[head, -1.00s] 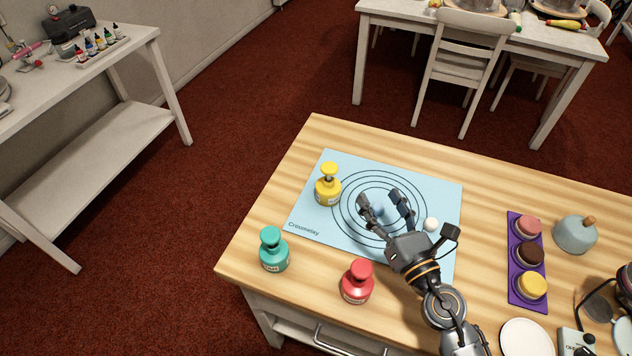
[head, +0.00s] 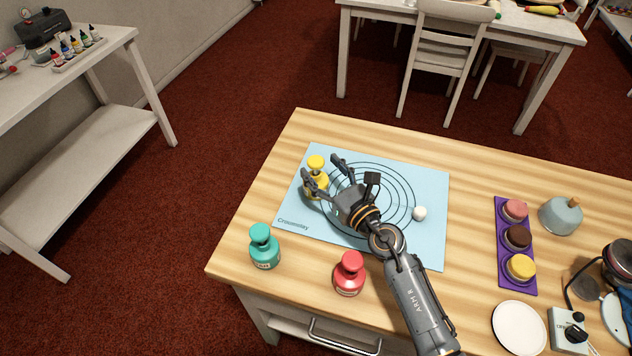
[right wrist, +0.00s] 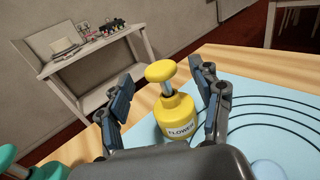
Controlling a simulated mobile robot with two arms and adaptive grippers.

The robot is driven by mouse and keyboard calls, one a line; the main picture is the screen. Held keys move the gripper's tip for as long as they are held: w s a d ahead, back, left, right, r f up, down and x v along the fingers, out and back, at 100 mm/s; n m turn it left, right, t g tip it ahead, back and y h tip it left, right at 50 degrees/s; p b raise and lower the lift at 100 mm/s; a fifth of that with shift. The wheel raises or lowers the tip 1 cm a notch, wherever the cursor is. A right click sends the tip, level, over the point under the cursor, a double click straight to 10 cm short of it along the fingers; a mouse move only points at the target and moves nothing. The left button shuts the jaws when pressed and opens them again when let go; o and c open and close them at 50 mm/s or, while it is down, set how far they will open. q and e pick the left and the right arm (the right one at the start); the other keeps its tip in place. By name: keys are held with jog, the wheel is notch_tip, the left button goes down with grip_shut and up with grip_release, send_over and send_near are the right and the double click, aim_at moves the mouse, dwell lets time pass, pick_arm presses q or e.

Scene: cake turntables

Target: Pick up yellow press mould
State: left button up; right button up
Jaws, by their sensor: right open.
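The yellow press mould (head: 316,164) stands upright on the left part of the light blue mat (head: 430,240). In the right wrist view the yellow press mould (right wrist: 176,112) shows its round knob on top and a label reading "FLOWER". My right gripper (head: 324,168) is open, its fingers pointing at the mould. In the right wrist view the open fingers of my right gripper (right wrist: 166,92) stand to the left and right of the mould, with a gap on each side. In the head view its fingers partly cover the mould's body. My left gripper is not in view.
A teal press mould (head: 264,250) and a red press mould (head: 349,276) stand near the table's front edge. A white ball (head: 419,213) lies on the mat. A purple tray (head: 530,287) with small cakes and a white plate (head: 519,327) are at the right.

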aim_at(316, 161)
jog(key=x, duration=0.3)
jog(key=shift+w+f, duration=0.1)
jog(key=shift+f, duration=0.05)
jog(key=shift+c, duration=0.9)
grip_shut()
jog(key=shift+r+p, duration=0.6)
jog(key=r+p, duration=0.3)
jog(key=p, duration=0.1)
jog(key=shift+s+a+r, duration=0.1)
jog(key=shift+s+r, duration=0.1)
jog(key=shift+s, duration=0.1)
jog(key=s+a+r+p, duration=0.2)
jog(key=s+r+p, duration=0.2)
jog(key=s+p, duration=0.1)
jog(key=s+a+r+p, duration=0.2)
jog(key=s+r+p, duration=0.2)
jog(key=s+p, duration=0.2)
jog(key=shift+s+a+r, duration=0.25)
jog(key=shift+s+a, duration=0.15)
jog(key=shift+s, duration=0.4)
